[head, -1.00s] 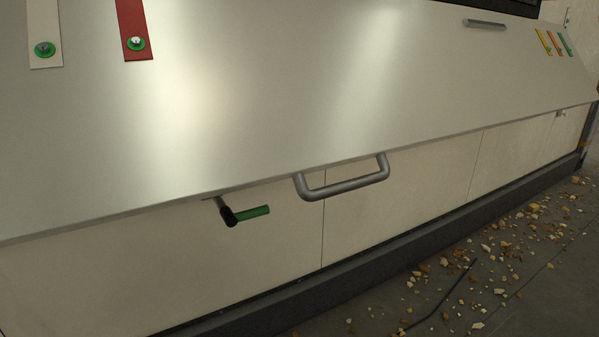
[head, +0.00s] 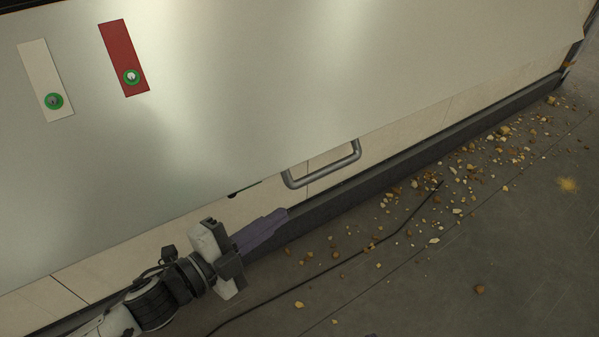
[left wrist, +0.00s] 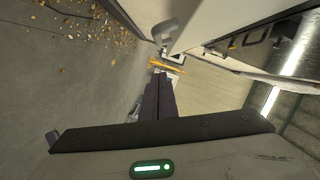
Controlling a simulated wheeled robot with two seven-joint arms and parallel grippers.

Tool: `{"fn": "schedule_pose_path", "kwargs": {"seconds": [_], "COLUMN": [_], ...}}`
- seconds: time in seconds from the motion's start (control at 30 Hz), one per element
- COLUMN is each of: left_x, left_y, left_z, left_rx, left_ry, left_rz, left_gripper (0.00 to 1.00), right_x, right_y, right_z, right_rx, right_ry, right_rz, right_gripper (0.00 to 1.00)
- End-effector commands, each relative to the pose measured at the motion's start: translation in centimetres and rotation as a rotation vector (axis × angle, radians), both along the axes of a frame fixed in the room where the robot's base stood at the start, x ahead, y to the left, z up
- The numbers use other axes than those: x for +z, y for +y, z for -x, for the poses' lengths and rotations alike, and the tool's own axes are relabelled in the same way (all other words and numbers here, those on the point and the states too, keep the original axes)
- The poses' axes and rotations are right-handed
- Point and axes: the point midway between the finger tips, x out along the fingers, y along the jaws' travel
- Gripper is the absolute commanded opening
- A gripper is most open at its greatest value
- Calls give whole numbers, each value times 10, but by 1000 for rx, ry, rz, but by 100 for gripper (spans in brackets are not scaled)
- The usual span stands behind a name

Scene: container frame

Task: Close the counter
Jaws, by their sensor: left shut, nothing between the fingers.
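The counter is a broad, slanted metal panel (head: 250,110) with a grey U-shaped handle (head: 323,172) on its lower edge, standing out from the pale cabinet front below. My left gripper (head: 284,213) is below the panel's edge, to the left of and lower than the handle. Its dark fingers are together and empty, apart from the handle in the picture. The fingers also show in the left wrist view (left wrist: 160,97), pointing away along the cabinet side. A small dark tip (head: 232,194) shows under the panel's edge; the rest of that part is hidden. My right gripper is out of view.
A red strip (head: 121,50) and a white strip (head: 40,70), each with a green-ringed fastener, are on the panel. A dark plinth (head: 400,155) runs along the cabinet foot. Yellowish rubble (head: 503,130) and a dark cable (head: 345,260) lie on the floor.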

Motion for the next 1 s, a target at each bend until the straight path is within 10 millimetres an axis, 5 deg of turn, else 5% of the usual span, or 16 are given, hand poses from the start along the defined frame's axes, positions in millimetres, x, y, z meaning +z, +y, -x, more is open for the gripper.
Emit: {"fn": "schedule_pose_path", "kwargs": {"seconds": [0.57, 1.0], "left_x": [-10, -29], "left_y": [-70, -48], "left_z": [-73, -101], "left_rx": [-4, -4], "left_ry": [-7, -3], "left_rz": [-2, -3], "left_gripper": [0, 0], "right_x": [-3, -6], "right_y": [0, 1], "right_z": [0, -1], "right_rx": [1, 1], "right_ry": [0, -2], "right_rz": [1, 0], "right_gripper": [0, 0]}}
